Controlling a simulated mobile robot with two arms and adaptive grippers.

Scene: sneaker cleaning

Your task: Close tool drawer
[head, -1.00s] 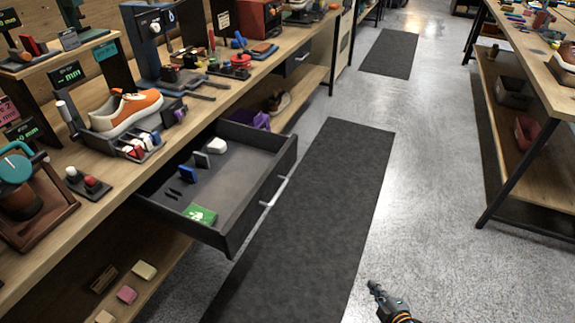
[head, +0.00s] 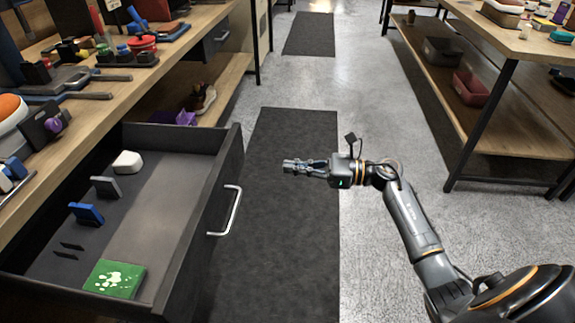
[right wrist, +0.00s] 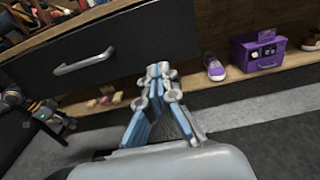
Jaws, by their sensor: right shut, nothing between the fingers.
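The dark tool drawer (head: 226,165) is pulled out from the workbench in the head view. Its front and silver handle (head: 229,212) face right; the handle also shows in the right wrist view (right wrist: 84,62). Inside lie a green box (head: 115,279), a blue block (head: 87,213), a grey block (head: 106,187), a white piece (head: 127,161) and thin black pieces. My right gripper (head: 287,166) is shut and empty, to the right of the handle and apart from it. What looks like my left gripper (right wrist: 48,115) shows small in the right wrist view; its jaws are unclear.
The wooden workbench (head: 190,45) runs along the left, crowded with tools. A purple box (right wrist: 257,50) and shoes stand on its lower shelf. A dark mat (head: 290,240) covers the floor beside the drawer. A second bench (head: 500,40) stands at the right, across a clear aisle.

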